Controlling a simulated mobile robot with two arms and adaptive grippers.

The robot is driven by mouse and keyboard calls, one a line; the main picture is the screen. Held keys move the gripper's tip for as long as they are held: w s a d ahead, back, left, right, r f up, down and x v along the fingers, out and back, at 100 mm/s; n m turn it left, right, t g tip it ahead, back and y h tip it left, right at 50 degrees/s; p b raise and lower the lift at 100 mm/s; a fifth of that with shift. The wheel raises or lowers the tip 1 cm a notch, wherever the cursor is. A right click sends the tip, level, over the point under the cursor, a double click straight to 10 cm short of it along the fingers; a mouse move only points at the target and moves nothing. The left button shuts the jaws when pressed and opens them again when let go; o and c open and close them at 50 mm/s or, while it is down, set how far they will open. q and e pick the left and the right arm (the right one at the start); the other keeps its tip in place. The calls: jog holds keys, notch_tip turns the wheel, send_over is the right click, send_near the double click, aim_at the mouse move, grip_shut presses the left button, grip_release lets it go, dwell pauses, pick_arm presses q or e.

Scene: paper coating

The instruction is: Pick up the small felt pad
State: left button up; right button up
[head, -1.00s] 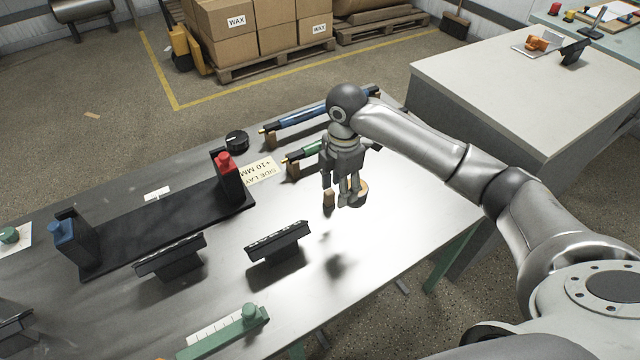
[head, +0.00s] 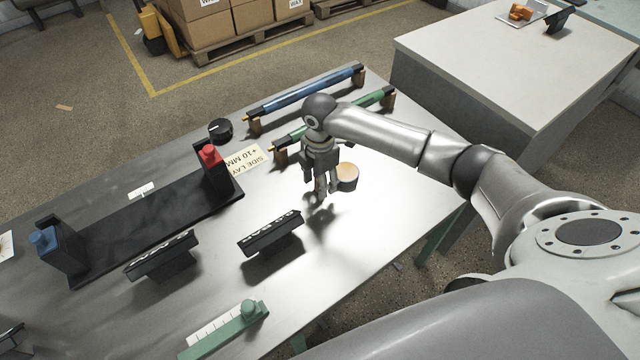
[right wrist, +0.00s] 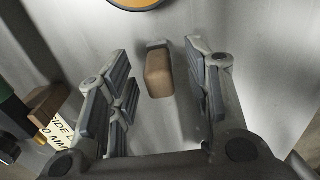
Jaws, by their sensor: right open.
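A small brown block, which appears to be the felt pad (right wrist: 158,78), shows in the right wrist view between the two open fingers, with a grey piece at its far end. My right gripper (head: 320,198) is open and points down, low over the steel table. In the head view the fingers hide the pad. In the right wrist view both fingers of this gripper (right wrist: 156,90) stand apart from the pad, with a gap on each side. My left gripper is not in view.
A round tan-topped pot (head: 346,174) stands close to the right of the gripper; its edge also shows in the wrist view (right wrist: 138,3). Blue (head: 305,93) and green (head: 375,99) rollers lie behind. A black stand (head: 270,235) is at front left. Clear table lies to the right.

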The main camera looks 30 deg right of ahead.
jog(key=shift+f, duration=0.95)
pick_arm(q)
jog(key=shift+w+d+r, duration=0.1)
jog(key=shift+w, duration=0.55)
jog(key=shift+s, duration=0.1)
pick_arm(e)
jog(key=shift+c, duration=0.2)
jog(key=shift+c, duration=1.2)
jog(key=c, duration=0.6)
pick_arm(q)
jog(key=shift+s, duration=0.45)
pick_arm(e)
jog(key=shift+c, duration=0.2)
jog(key=shift+r, duration=0.1)
